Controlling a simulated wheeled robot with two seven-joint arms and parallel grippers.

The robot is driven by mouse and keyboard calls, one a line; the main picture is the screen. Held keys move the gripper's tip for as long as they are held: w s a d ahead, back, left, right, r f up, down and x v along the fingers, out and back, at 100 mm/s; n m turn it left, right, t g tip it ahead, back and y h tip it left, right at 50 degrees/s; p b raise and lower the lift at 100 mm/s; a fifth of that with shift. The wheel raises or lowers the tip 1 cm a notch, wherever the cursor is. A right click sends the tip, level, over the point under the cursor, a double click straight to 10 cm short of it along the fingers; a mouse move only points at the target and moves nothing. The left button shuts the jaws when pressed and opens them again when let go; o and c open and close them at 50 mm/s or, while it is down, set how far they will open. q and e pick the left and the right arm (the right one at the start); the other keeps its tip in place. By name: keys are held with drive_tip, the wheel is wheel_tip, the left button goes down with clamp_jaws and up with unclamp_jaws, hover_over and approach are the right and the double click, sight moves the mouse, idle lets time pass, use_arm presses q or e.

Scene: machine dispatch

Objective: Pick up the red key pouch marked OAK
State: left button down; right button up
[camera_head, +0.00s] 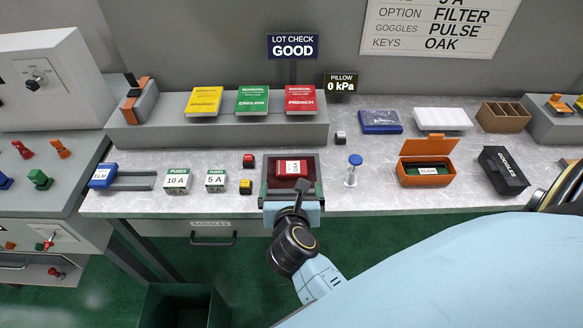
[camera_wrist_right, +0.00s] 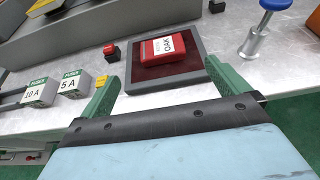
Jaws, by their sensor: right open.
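The red key pouch (camera_head: 293,167) has a white label and lies on a dark red pad in a grey-rimmed tray (camera_head: 318,160) at the front middle of the bench. In the right wrist view, the pouch (camera_wrist_right: 157,50) reads OAK and lies flat. My right gripper (camera_head: 292,198) is over the tray's front edge in the head view. Its two green fingers (camera_wrist_right: 163,78) are spread in the wrist view, with the pouch beyond them and nothing between them. The gripper partly covers the tray's front. My left gripper is not in view.
Fuse boxes (camera_head: 177,180) and red and yellow buttons (camera_head: 246,187) are left of the tray. A blue-topped stamp-like post (camera_head: 354,170) stands close to its right, then an orange case (camera_head: 425,178) and a black goggles box (camera_head: 503,172). Manuals (camera_head: 252,100) lie on the shelf behind.

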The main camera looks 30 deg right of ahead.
sight(292, 168)
drive_tip(key=x, duration=0.4)
drive_tip(key=shift+w+f, duration=0.1)
drive_tip(key=shift+w, duration=0.1)
drive_tip(key=x, duration=0.5)
drive_tip(key=shift+w+d, duration=0.25)
drive_tip(key=shift+d, duration=0.15)
drive_tip(key=c, duration=1.1)
